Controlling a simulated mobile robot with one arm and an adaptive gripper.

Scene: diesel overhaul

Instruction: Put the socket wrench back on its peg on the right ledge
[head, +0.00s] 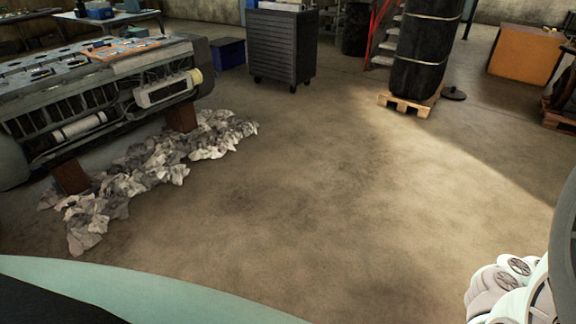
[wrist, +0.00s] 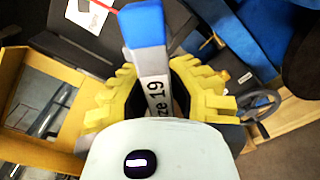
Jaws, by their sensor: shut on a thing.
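In the wrist view a tool with a blue end and a light grey face lettered "ze 19", which I take for the socket wrench (wrist: 153,80), runs from the top middle toward the picture's centre. My gripper (wrist: 157,98) has yellow ribbed fingers on both sides of it and is shut on it. My pale wrist housing hides the tool's lower end. The head view does not show the gripper or the wrench. I cannot make out the peg or the right ledge in either view.
The wrist view shows a yellow-orange frame (wrist: 40,140) at left and a handwheel (wrist: 262,105) at right. In the head view an engine (head: 100,85) stands at left above crumpled rags (head: 150,165). A dark cabinet (head: 281,45) and a loaded pallet (head: 408,104) stand behind. The middle floor is clear.

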